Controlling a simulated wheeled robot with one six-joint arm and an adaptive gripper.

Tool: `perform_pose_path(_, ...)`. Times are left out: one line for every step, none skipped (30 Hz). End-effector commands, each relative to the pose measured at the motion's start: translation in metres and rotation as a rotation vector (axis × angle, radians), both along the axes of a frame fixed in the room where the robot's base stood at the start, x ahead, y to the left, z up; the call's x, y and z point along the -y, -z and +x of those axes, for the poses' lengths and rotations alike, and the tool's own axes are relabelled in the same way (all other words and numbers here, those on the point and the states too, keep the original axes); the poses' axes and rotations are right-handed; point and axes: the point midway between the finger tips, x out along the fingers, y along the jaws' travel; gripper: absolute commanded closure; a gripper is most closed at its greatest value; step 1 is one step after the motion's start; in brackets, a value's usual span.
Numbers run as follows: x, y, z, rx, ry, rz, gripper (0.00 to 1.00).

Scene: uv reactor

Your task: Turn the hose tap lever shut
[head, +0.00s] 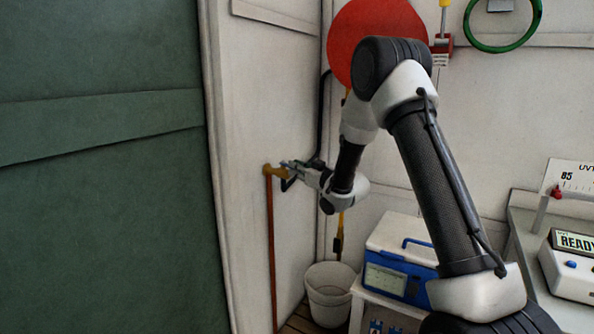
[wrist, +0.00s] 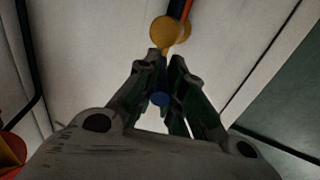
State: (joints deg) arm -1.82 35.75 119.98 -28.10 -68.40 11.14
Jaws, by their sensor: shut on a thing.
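The brass hose tap (head: 268,169) sits at the top of a brown pipe on the white wall, left of centre in the head view. In the wrist view the round brass tap body (wrist: 169,31) is just beyond my fingertips. My gripper (head: 287,165) reaches it from the right; in the wrist view my gripper (wrist: 164,62) has its fingers closed in around the tap's lever. A blue piece, seemingly the lever's end (wrist: 160,99), shows between the fingers. Most of the lever is hidden by the fingers, so its angle is unclear.
A white bucket (head: 330,290) stands on the floor below my arm. A blue and white instrument box (head: 400,255) is on a stand to its right. A red disc (head: 355,40) and a green ring (head: 470,45) are on the back wall. A dark green panel (head: 100,220) fills the left.

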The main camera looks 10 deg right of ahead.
Motion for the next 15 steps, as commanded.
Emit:
perform_pose_path(0.000,0.001,0.000,-0.003,0.001,-0.001,1.00)
perform_pose_path(0.000,0.001,0.000,-0.003,0.002,-0.001,1.00)
perform_pose_path(-0.001,0.001,-0.001,-0.003,0.005,-0.001,1.00)
perform_pose_path(-0.001,0.001,-0.001,-0.003,0.007,-0.001,1.00)
perform_pose_path(-0.002,0.001,-0.001,-0.003,0.011,-0.001,1.00)
perform_pose_path(-0.003,0.001,-0.001,-0.004,0.020,-0.002,1.00)
perform_pose_path(-0.003,0.001,-0.002,-0.004,0.027,-0.002,1.00)
perform_pose_path(-0.004,0.001,-0.002,-0.004,0.037,-0.001,1.00)
perform_pose_path(-0.006,0.001,-0.003,-0.003,0.051,0.000,1.00)
perform_pose_path(-0.007,0.001,-0.003,-0.003,0.064,0.000,1.00)
perform_pose_path(-0.008,0.001,-0.004,-0.003,0.080,0.000,1.00)
perform_pose_path(-0.011,0.001,-0.004,-0.003,0.101,0.000,1.00)
perform_pose_path(-0.012,0.001,-0.005,-0.003,0.120,0.000,1.00)
perform_pose_path(-0.014,0.001,-0.005,-0.005,0.141,0.000,1.00)
perform_pose_path(-0.016,0.002,-0.006,-0.004,0.171,-0.001,1.00)
